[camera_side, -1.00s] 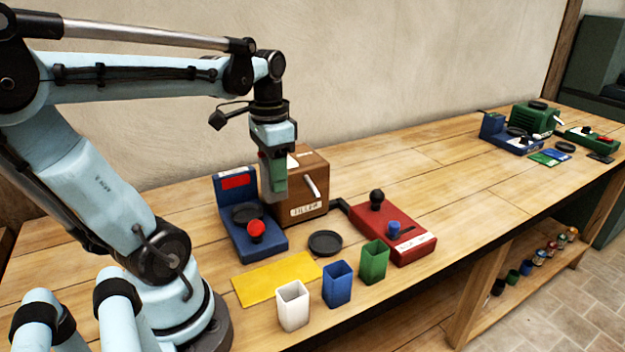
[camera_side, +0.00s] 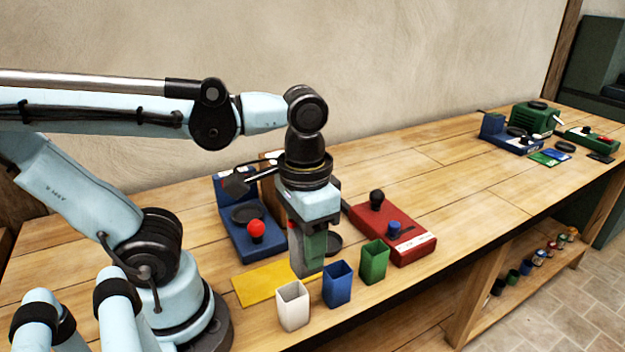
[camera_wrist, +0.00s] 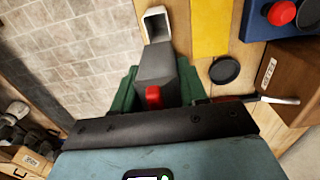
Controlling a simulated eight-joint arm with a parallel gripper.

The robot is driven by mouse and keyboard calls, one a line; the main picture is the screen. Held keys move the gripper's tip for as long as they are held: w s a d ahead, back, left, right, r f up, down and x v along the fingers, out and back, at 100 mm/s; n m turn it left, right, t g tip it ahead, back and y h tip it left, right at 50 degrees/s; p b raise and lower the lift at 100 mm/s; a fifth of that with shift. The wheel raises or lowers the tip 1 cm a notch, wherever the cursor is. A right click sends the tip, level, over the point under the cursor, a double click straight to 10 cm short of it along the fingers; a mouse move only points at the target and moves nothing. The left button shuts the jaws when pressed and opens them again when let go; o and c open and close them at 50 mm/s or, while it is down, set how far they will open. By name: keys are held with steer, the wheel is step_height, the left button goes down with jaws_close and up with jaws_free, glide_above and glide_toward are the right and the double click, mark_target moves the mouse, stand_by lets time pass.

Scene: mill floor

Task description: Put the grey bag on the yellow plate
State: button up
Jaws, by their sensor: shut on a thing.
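My gripper (camera_side: 313,244) has green fingers and is shut on the grey bag (camera_side: 304,264), which hangs upright below it. In the wrist view the grey bag (camera_wrist: 156,65) sits between the green fingers, with a small red patch near its top. The flat yellow plate (camera_side: 262,284) lies on the bench; in the side view the bag is at its right end, overlapping its edge. In the wrist view the yellow plate (camera_wrist: 210,30) is bare where seen and lies right of the bag. I cannot tell the bag's exact height above the bench.
Close by stand a white cup (camera_side: 292,306), a blue cup (camera_side: 337,285) and a green cup (camera_side: 374,262). A blue machine (camera_side: 240,222) with a red knob stands behind the plate, a red machine (camera_side: 408,238) to the right. A black disc (camera_wrist: 224,70) and wooden box (camera_wrist: 297,75) are near.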

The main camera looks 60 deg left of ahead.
steer(key=shift+s+d+f, duration=0.1)
steer(key=shift+s+d, duration=0.05)
steer(key=shift+d, duration=0.05)
steer(key=shift+a+f, duration=0.15)
steer(key=w+a+f, duration=0.1)
steer(key=a+f, duration=0.1)
steer(key=a, duration=0.1)
steer(key=w+a+f, duration=0.1)
steer(key=a+f, duration=0.1)
steer(key=a, duration=0.2)
steer(key=w+a+f, duration=0.1)
steer(key=a+f, duration=0.1)
steer(key=a, duration=0.1)
steer(key=shift+w+a+f, duration=0.2)
steer(key=shift+a+f, duration=0.1)
steer(key=shift+f, duration=2.05)
steer(key=o, duration=0.6)
steer(key=shift+f, duration=0.15)
steer(key=o, duration=0.5)
